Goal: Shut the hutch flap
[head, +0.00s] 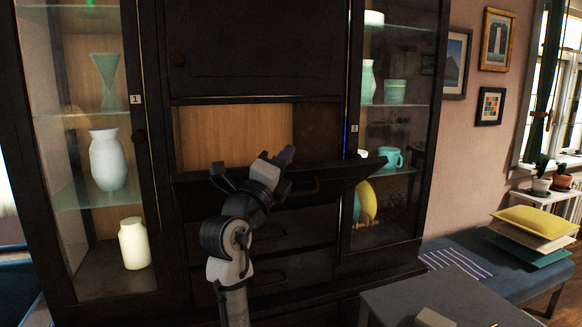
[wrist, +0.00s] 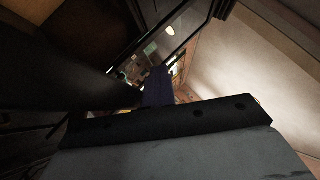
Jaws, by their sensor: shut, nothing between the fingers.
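The hutch flap (head: 340,176) is a dark panel in the middle of the black cabinet. It is open, tilted outward from its lower edge, and a dark handle (head: 312,186) shows on its face. The wood-lined compartment (head: 235,135) behind it is visible. My gripper (head: 286,156) is shut and empty, in front of the opening and near the flap's upper edge. The arm hides the flap's middle, and I cannot tell whether the gripper touches it. In the wrist view, the fingers (wrist: 158,88) show as a narrow dark shape; the flap is hard to make out there.
Glass-doored side sections hold a white vase (head: 108,160), a cream jar (head: 135,244) and a teal mug (head: 390,157). Drawers (head: 290,268) lie below the flap.

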